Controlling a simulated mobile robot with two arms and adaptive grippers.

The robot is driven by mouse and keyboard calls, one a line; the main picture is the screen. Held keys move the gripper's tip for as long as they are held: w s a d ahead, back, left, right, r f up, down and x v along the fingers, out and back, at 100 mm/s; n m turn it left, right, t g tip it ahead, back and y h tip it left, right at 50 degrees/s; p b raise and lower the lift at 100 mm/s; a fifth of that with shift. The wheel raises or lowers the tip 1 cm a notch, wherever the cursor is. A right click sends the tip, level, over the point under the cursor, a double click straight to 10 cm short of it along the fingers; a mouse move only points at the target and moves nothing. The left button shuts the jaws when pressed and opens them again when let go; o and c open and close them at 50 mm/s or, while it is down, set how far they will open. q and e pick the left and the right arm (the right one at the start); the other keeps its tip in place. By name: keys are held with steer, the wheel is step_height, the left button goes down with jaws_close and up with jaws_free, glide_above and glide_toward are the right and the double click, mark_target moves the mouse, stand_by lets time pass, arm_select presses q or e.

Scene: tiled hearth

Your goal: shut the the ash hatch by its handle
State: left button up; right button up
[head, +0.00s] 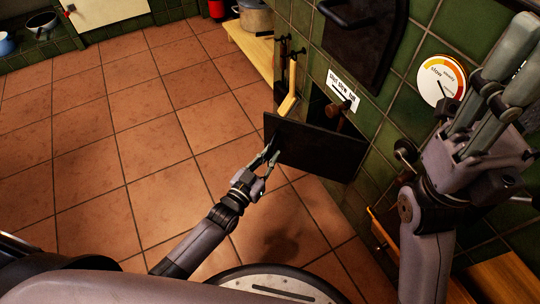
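The ash hatch is a dark flat door (318,150) that stands swung out from the green tiled wall, with a dark opening (318,106) behind it. My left gripper (274,152) is at the left end of the door's outer face, with its fingers apart. The fingertips are close to a small dark part there that may be the handle; I cannot tell whether they touch it. My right gripper (510,50) is raised at the upper right, its fingers apart and pointing up, with nothing seen between them.
A white label (342,93) and a round gauge (441,80) are on the wall. A larger dark door (362,35) is above the opening. A light wooden handle (290,88) hangs near a bench (250,48) with a pot (255,18). The tiled floor (130,140) at left is clear.

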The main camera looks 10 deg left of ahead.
arm_select(q)
jaws_close()
stand_by(0.4)
